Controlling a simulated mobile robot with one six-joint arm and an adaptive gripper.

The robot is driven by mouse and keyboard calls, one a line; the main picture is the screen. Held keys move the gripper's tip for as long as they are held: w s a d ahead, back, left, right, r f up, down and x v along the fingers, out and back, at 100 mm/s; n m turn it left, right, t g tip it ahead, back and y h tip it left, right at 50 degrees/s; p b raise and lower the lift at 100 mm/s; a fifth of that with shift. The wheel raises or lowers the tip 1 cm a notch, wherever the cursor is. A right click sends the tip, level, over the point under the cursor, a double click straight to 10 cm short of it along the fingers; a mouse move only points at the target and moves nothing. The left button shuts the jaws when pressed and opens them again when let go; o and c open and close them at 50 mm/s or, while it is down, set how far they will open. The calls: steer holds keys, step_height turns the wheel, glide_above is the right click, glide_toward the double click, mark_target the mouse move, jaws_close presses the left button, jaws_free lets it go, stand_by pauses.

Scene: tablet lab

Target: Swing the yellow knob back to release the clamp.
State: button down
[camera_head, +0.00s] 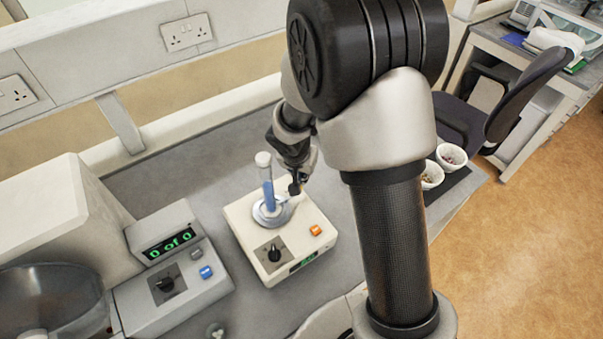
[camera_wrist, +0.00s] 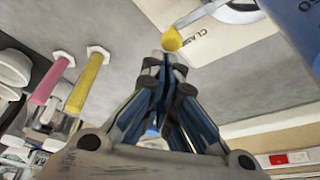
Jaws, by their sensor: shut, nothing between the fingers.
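The yellow knob (camera_wrist: 172,39) sits at the end of a thin metal lever (camera_wrist: 197,14) in the wrist view, beside partly visible "CLAMP" lettering. My gripper (camera_wrist: 165,58) is shut and empty, its fingertips right at the knob; I cannot tell whether they touch it. In the head view, my gripper (camera_head: 294,188) is at the right side of the clamp ring (camera_head: 272,212) on the cream machine (camera_head: 243,227). A clear tube with blue content (camera_head: 269,192) stands upright in the ring. I cannot make out the knob in the head view.
A grey counter unit (camera_head: 140,295) reading "0 of 0" stands left of the machine. Two white bowls (camera_head: 451,157) are at the bench's right. A pink-handled item (camera_wrist: 52,80) and a yellow-handled item (camera_wrist: 84,82) show in the wrist view. Bench between the machines is clear.

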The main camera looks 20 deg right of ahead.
steer(key=shift+s+d+f+m+g+h+b, duration=0.15)
steer(key=shift+s+m+b, duration=0.3)
steer(key=shift+b, duration=0.65)
steer(key=shift+s+d+r+m+g+h+b, duration=0.15)
steer(key=shift+m+b, duration=0.5)
steer(key=shift+b, duration=0.45)
steer(key=b, duration=0.1)
steer(key=m+b, duration=0.1)
steer(key=shift+s+f+m+b, duration=0.1)
steer(key=shift+s+m+b, duration=0.2)
steer(key=shift+s, duration=0.05)
steer(key=shift+s+d+m+g+h+b, duration=0.1)
steer(key=shift+s+m+g+h+b, duration=0.4)
steer(key=shift+m+b, duration=0.65)
steer(key=shift+s+m+g+b, duration=0.3)
steer(key=shift+s+m+b, duration=0.55)
steer(key=shift+b, duration=0.55)
steer(key=shift+w, duration=0.2)
steer(key=shift+w+a, duration=0.45)
steer(key=shift+w, duration=0.15)
